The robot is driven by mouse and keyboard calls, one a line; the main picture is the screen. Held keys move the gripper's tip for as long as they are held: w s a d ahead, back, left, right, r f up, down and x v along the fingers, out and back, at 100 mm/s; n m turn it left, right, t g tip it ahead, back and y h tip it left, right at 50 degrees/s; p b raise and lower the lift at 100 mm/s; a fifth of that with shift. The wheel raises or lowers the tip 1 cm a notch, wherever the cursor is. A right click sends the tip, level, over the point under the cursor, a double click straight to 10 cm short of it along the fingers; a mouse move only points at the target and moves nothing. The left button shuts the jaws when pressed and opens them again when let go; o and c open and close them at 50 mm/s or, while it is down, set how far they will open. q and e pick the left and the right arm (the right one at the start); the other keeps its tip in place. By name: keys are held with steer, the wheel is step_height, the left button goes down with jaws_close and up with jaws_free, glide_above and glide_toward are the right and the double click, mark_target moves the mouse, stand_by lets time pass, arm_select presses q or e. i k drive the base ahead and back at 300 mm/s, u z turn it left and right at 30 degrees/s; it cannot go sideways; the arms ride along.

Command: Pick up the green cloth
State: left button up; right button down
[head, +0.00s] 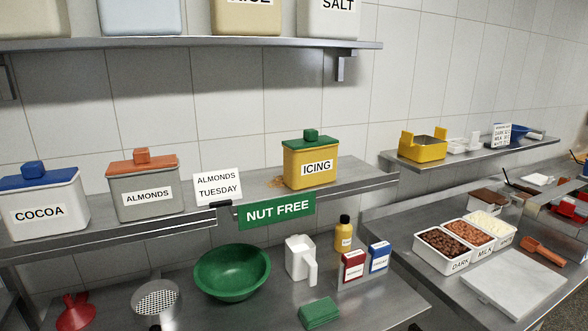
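The green cloth (319,313) lies folded into a small flat block on the steel counter, at the bottom of the head view, right of centre. I cannot make out either of my grippers in this view.
A green bowl (232,272) stands left of the cloth, with a sieve (155,298) and red funnel (75,312) further left. A blue box (379,256) and yellow bottle (343,234) stand behind. A shelf with labelled bins overhangs the back. Counter right of the cloth is clear.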

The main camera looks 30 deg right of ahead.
mark_target(315, 314)
steer(key=k, duration=0.35)
steer(key=z, duration=0.9)
steer(key=i, duration=0.6)
steer(key=u, duration=0.25)
